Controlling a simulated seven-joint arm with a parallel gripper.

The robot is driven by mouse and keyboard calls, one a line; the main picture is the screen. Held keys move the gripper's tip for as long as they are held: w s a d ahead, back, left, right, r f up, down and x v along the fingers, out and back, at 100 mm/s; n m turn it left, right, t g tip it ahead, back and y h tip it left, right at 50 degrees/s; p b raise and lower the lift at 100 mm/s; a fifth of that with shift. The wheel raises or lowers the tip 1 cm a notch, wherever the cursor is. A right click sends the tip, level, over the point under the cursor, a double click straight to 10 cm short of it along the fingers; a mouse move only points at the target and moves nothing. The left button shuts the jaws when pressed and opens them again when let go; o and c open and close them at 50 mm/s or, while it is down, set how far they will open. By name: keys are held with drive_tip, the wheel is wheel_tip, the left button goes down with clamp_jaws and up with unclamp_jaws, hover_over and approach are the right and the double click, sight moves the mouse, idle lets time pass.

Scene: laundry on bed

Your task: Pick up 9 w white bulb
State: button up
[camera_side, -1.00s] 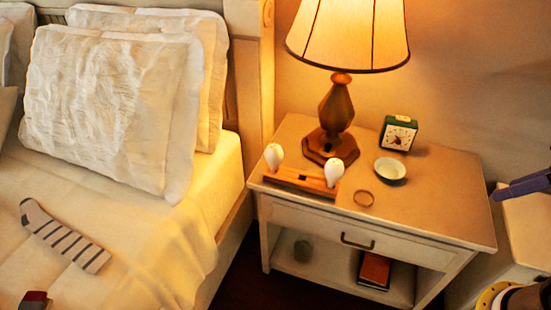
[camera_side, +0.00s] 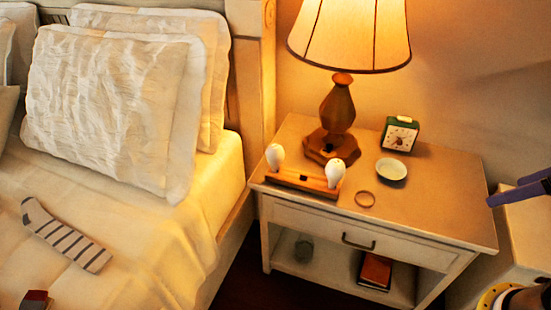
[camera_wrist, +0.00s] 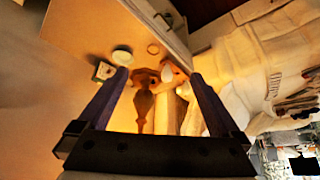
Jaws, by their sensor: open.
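Two white bulbs stand upright in a wooden holder (camera_side: 300,182) on the nightstand, one at its left end (camera_side: 275,156) and one at its right end (camera_side: 334,173). No wattage marking is readable, so I cannot tell which is 9 W. My gripper (camera_side: 490,201) is at the right edge of the side view, well right of the bulbs and past the nightstand's right side. Its dark purple fingers are spread and empty in the wrist view (camera_wrist: 160,77). A white bulb (camera_wrist: 168,72) shows far off between the fingertips there; the second is not clear.
On the nightstand (camera_side: 440,180) a lit lamp (camera_side: 337,110) stands behind the holder. A green clock (camera_side: 399,133), a small white dish (camera_side: 391,169) and a ring (camera_side: 365,199) lie to the right. The nightstand's right part is clear. The bed with a striped sock (camera_side: 65,236) is left.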

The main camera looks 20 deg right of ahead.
drive_tip(key=w+a+f+t+y, duration=0.15)
drive_tip(key=w+a, duration=0.25)
drive_tip(key=w, duration=1)
drive_tip(key=w+a+r+t+y, duration=0.1)
drive_tip(key=w+a+t, duration=0.3)
drive_tip(key=w, duration=0.9)
drive_tip(key=w+a+f+t, duration=0.1)
drive_tip(key=w+a+f, duration=0.2)
drive_tip(key=w+f, duration=0.25)
drive_tip(key=w+a+f+t, duration=0.1)
drive_tip(key=w+a+f, duration=0.3)
drive_tip(key=w, duration=0.3)
drive_tip(key=t+h, duration=0.2)
drive_tip(key=t, duration=0.1)
approach(279, 160)
wheel_tip(279, 160, up, 5)
drive_tip(key=w, duration=0.2)
wheel_tip(279, 160, down, 6)
drive_tip(key=s+t, duration=0.2)
drive_tip(key=s, duration=0.1)
drive_tip(key=shift+h, duration=0.25)
drive_tip(key=w, duration=0.8)
drive_tip(key=shift+w+a+f, duration=0.1)
drive_tip(key=shift+w+a, duration=0.15)
drive_tip(key=shift+w+d+f, duration=0.1)
drive_tip(key=shift+w, duration=1.2)
drive_tip(key=shift+w+d+f, duration=0.1)
drive_tip(key=shift+w, duration=1.25)
drive_tip(key=shift+c, duration=0.2)
